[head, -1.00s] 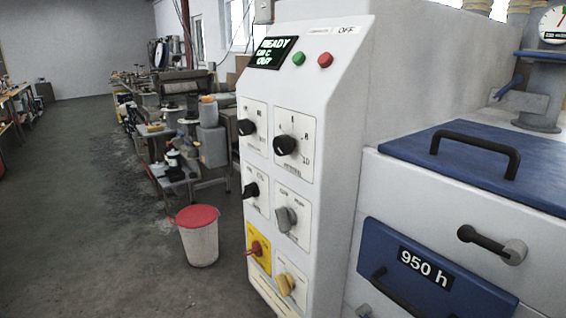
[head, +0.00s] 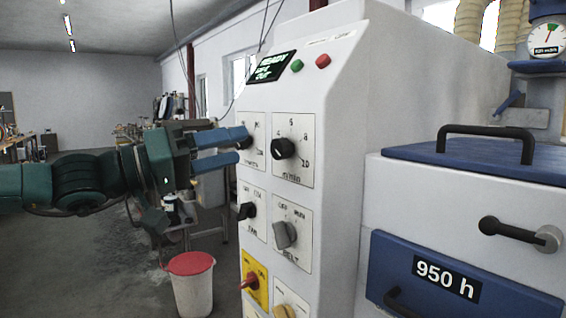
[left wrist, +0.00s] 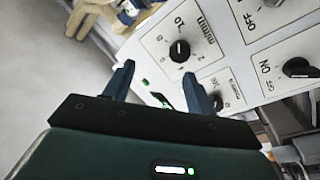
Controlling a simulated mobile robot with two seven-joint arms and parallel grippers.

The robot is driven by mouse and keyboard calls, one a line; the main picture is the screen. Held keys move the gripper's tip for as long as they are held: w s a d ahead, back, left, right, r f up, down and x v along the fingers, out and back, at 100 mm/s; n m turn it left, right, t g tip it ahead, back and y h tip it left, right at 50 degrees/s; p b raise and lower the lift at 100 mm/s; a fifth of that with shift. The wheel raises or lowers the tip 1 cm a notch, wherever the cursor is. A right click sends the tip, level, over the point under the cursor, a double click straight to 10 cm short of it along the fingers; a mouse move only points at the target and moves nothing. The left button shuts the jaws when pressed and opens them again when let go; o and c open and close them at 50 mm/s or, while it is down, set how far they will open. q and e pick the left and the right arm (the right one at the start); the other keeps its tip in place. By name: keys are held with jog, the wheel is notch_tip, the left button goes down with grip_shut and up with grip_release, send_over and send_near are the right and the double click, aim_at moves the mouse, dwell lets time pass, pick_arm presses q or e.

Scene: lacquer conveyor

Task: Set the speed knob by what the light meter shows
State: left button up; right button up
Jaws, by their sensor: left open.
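The black speed knob (head: 284,148) sits on a white plate marked m/min, with figures around it up to 10, on the white control panel. It also shows in the left wrist view (left wrist: 180,50), beyond the fingertips. Where its pointer stands is too small to read surely. The round meter (head: 547,38) stands at the top right; its needle points up and slightly right near a green mark, and its small display is unreadable. My left gripper (head: 243,146) is open and empty, left of the speed knob and in front of the upper left knob plate. It also shows in the left wrist view (left wrist: 162,74).
Other knobs share the panel: a black one (head: 246,211), a grey one (head: 284,235) and a red one on yellow (head: 250,280). Green (head: 296,66) and red (head: 323,61) buttons sit above. A blue-lidded cabinet (head: 470,155) stands right; a red-lidded bin (head: 190,275) stands left below.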

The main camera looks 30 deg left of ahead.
aim_at(276, 151)
pick_arm(q)
jog(key=w+m+y, duration=0.1)
jog(key=w+m, duration=0.1)
jog(key=w+d+f+m+y, duration=0.1)
jog(key=w+m, duration=0.1)
jog(key=w+m+y, duration=0.1)
jog(key=w, duration=0.1)
jog(key=shift+w+d+f+m, duration=0.1)
jog(key=shift+d+f+m, duration=0.05)
jog(key=shift+d+m, duration=0.25)
jog(key=w+p, duration=0.1)
jog(key=p, duration=0.1)
jog(key=shift+r+p, duration=0.3)
jog(key=shift+r, duration=0.1)
jog(key=p, duration=0.2)
jog(key=w+p, duration=0.1)
jog(key=shift+d+p, duration=0.25)
jog(key=shift+p, duration=0.1)
jog(key=p, duration=0.2)
jog(key=shift+w+d+f+p, duration=0.25)
jog(key=shift+w+p, duration=0.05)
jog(key=shift+p, duration=0.05)
pick_arm(e)
jog(key=shift+m+g+h, duration=0.3)
jog(key=shift+g+h, duration=0.4)
jog(key=shift+h, duration=0.1)
jog(key=s+d+r, duration=0.2)
jog(key=d, duration=0.1)
jog(key=shift+s+d+r, duration=0.2)
jog(key=shift+s+r, duration=0.2)
